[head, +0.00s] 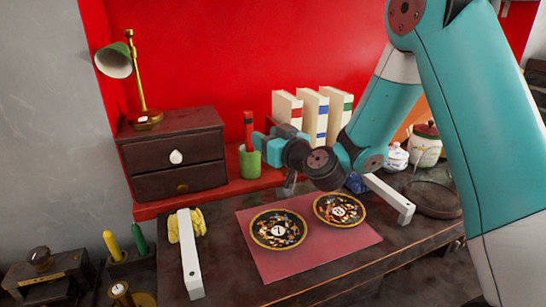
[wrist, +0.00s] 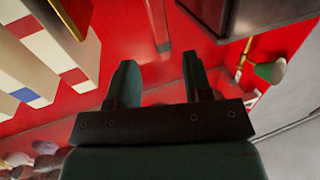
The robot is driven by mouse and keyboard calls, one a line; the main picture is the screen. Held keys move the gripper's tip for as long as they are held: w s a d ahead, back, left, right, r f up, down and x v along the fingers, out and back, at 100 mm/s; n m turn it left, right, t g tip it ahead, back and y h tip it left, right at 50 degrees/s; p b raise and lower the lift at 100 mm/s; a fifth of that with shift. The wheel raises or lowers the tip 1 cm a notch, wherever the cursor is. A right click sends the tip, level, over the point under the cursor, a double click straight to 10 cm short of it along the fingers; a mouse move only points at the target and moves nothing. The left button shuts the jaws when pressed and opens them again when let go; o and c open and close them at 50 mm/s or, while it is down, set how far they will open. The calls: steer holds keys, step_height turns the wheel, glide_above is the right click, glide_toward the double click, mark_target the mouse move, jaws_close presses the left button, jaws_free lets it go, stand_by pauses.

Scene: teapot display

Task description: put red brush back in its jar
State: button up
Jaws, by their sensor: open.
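The red brush (head: 248,131) is upright at the green jar (head: 249,163) in the head view, with its lower end at the jar's mouth. It looks to stand in the jar, but how deep I cannot tell. My gripper (head: 262,143) is just right of the brush, its fingers pointing left toward it. In the wrist view my gripper (wrist: 162,80) is open, with nothing seen between the fingers. A slim red rod with a greyish end, likely the brush (wrist: 157,22), shows beyond the fingertips. The jar is not clear in the wrist view.
A dark drawer chest (head: 172,152) with a green lamp (head: 114,60) stands left of the jar. Several books (head: 313,112) stand behind my gripper. Two dark plates (head: 278,229) lie on a red mat (head: 262,263) in front. A lidded pot (head: 425,147) is at right.

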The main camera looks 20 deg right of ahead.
steer(key=s+a+n+g+y, duration=0.5)
steer(key=s+a+g, duration=0.6)
steer(key=s, duration=0.5)
steer(key=s+d+g+h, duration=0.2)
steer(key=s+g, duration=0.1)
steer(key=s, duration=0.5)
steer(key=s+d+f+m+g+h, duration=0.1)
steer(key=s+d+g+h, duration=0.1)
steer(key=s, duration=0.7)
steer(key=shift+s+f+g+h+b, duration=0.3)
steer(key=shift+g+h+b, duration=0.15)
steer(key=shift+g+h, duration=0.25)
steer(key=shift+s, duration=0.1)
